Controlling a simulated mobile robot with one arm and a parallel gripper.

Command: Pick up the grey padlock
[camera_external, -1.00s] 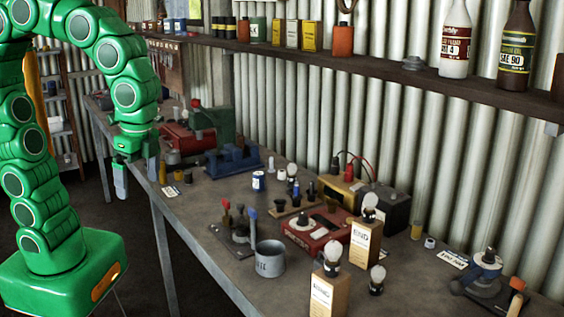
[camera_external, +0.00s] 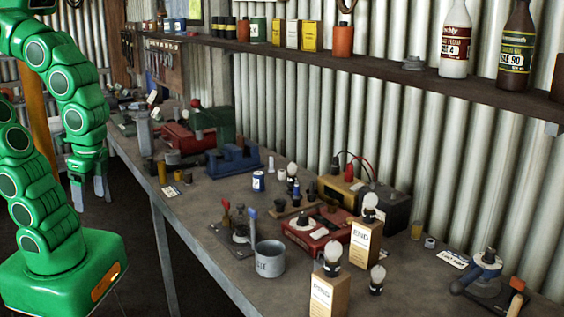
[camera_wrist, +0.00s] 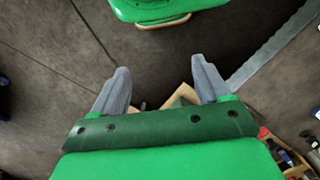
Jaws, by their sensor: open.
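I cannot make out a grey padlock for certain in either view. My gripper (camera_external: 89,190) hangs left of the workbench (camera_external: 205,215) in the external view, fingers pointing down, open and empty. In the wrist view my gripper (camera_wrist: 162,82) shows two grey fingers spread apart over the dark floor. Pale wooden pieces (camera_wrist: 181,97) show beyond and between the fingers; what they belong to is unclear.
The bench is crowded: a blue vise (camera_external: 233,160), a grey mug (camera_external: 270,259), a red case (camera_external: 312,230) and boxes with bulbs (camera_external: 328,294). A shelf (camera_external: 375,66) with bottles runs above. Bare bench top lies along the front edge.

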